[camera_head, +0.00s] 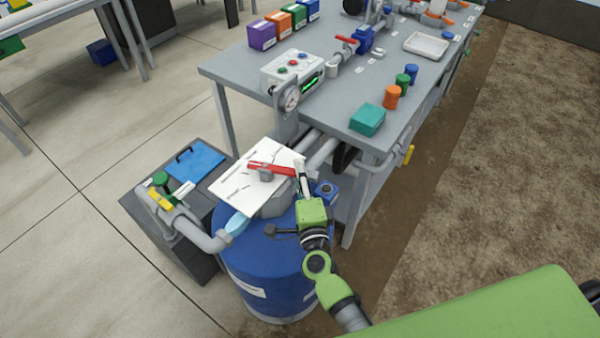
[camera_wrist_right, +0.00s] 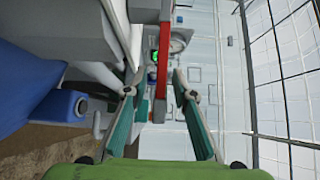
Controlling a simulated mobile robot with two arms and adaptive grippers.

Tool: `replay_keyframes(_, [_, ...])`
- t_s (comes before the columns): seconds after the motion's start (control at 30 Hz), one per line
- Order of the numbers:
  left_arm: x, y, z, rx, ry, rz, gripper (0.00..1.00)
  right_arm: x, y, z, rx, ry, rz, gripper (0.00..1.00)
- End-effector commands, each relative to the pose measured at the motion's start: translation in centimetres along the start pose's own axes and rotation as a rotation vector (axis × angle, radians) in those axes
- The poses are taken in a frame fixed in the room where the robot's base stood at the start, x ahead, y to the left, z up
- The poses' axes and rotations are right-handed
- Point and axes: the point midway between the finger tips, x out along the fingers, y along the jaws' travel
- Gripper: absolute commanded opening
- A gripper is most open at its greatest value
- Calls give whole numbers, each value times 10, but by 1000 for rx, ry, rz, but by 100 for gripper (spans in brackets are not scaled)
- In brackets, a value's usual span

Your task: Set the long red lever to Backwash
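The long red lever (camera_head: 272,169) lies flat over a white plate (camera_head: 240,190) with dark markings, on top of the blue tank (camera_head: 265,258). The plate's lettering is too small to read, so I cannot tell which mark the lever points at. My right gripper (camera_head: 302,172) is at the lever's right end. In the right wrist view the red lever (camera_wrist_right: 162,60) runs down between the two teal fingers of my right gripper (camera_wrist_right: 157,85), which are apart, with a gap on each side of it. My left gripper is not in view.
A grey bench (camera_head: 330,110) behind holds a control box (camera_head: 292,70), a teal box (camera_head: 367,119) and several coloured caps. A gauge (camera_head: 290,99) stands close behind the plate. A pipe with a yellow-handled valve (camera_head: 160,199) is left of the tank.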

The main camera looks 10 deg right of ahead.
Motion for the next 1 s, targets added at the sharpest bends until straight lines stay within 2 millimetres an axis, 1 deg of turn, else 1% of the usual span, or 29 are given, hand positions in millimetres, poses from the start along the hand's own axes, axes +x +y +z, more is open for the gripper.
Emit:
replay_keyframes(0.17, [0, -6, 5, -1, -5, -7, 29, -1, 0, 0, 0, 1, 0, 25])
replay_keyframes(0.27, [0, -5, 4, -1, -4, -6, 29, -10, 1, 0, 0, 1, 2, 25])
replay_keyframes(0.37, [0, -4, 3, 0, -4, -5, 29, -26, 1, -1, -1, 1, 3, 25])
replay_keyframes(0.6, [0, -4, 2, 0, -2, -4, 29, -78, 1, 0, -1, -1, 3, 25])
replay_keyframes(0.7, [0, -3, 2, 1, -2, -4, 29, -96, 1, 0, -1, -2, 3, 25])
replay_keyframes(0.83, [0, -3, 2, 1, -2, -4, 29, -112, 1, 0, -1, -1, 2, 25])
replay_keyframes(1.0, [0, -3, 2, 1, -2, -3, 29, -120, 0, 0, 0, 0, -1, 25])
